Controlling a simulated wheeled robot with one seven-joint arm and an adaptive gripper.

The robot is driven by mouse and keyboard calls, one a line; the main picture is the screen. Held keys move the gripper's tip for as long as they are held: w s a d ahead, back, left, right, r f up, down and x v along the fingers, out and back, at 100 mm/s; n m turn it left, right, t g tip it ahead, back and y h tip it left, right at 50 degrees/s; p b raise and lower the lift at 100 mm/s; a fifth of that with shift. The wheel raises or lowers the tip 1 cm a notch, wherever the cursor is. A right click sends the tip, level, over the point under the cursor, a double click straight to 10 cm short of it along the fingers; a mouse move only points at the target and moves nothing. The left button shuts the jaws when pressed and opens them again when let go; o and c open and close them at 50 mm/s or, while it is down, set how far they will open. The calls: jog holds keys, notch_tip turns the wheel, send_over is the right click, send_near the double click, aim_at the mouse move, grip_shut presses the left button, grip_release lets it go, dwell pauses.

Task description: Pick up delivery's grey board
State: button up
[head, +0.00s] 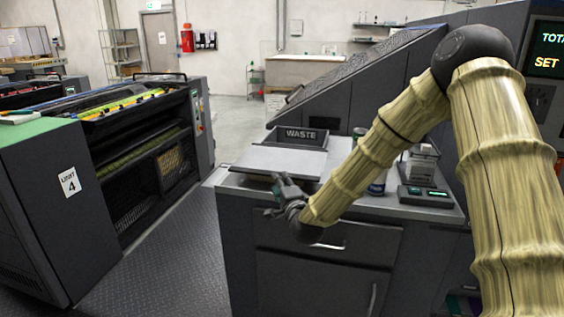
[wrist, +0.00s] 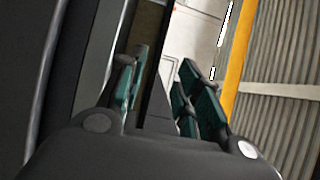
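A flat light grey board (head: 283,161) lies on the counter in front of the waste bin in the head view, with a tan layer showing under its front edge. My gripper (head: 280,185) is at the front edge of the counter, close to the board's near edge. I cannot tell from here whether it touches the board. In the wrist view my gripper (wrist: 165,72) has its green-padded fingers apart with a clear gap between them, and nothing is clearly gripped. I cannot make out the board for sure in the wrist view.
A printing unit marked 4 (head: 70,182) stands left, across a clear floor aisle (head: 175,262).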

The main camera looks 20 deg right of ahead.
jog(key=w, duration=0.3)
jog(key=w+d+p, duration=0.1)
jog(key=w, duration=0.1)
jog(key=shift+w+f, duration=0.2)
jog(key=shift+w, duration=0.8)
grip_shut()
